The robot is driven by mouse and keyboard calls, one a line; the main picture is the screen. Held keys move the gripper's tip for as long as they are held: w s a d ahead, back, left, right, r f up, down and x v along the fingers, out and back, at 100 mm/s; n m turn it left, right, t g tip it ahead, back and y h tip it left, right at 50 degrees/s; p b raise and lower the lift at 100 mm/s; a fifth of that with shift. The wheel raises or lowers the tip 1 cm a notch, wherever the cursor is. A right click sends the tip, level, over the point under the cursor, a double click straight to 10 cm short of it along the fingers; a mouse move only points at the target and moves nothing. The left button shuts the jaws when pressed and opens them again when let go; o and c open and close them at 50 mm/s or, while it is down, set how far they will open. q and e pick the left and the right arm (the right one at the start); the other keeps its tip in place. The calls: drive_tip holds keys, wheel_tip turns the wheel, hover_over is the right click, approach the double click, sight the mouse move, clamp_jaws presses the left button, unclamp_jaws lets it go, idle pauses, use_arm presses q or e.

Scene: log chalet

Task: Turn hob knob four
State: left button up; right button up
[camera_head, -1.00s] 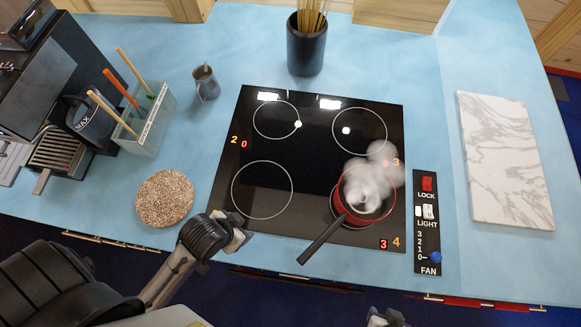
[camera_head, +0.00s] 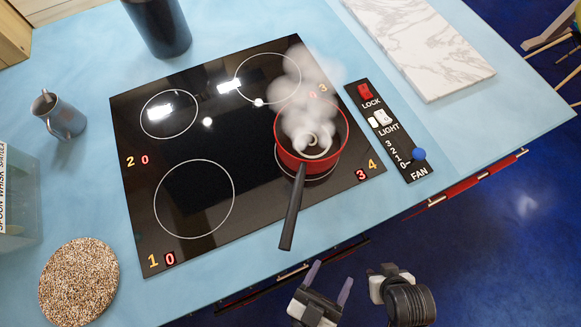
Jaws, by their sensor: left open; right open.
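The black hob (camera_head: 250,160) has four zones, each with a number and a red digit. The yellow 4 (camera_head: 372,165) at the front right has a red 3 beside it; labels 1 and 2 show red 0. A red saucepan (camera_head: 287,158) stands on the front right zone, steaming, its black handle pointing to the front. No knob shows on the hob top; the counter's front face is mostly hidden. My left gripper (camera_head: 332,271) is open and empty in front of the counter edge. My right gripper (camera_head: 385,272) is open and empty just right of it.
A panel (camera_head: 396,146) with lock, light and blue fan controls lies right of the hob. A marble board (camera_head: 420,45) is at the back right, a speckled round mat (camera_head: 78,282) at the front left. A grey jug (camera_head: 62,118) stands left.

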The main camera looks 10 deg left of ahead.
use_arm(q)
drive_tip(key=s+a+f+n+t+y+b, duration=0.1)
drive_tip(key=s+f+n+y+b, duration=0.35)
drive_tip(key=f+y+b, duration=0.35)
drive_tip(key=n+g+y+b, duration=0.3)
drive_tip(key=n+g+y, duration=0.15)
drive_tip(key=y, duration=0.45)
approach(280, 274)
drive_tip(key=x, duration=0.3)
drive_tip(key=f+x, duration=0.1)
drive_tip(key=x, duration=0.2)
drive_tip(key=p+x, duration=0.1)
drive_tip(key=x, duration=0.3)
drive_tip(key=shift+f, duration=0.2)
drive_tip(key=c, duration=0.9)
drive_tip(key=shift+c, duration=0.2)
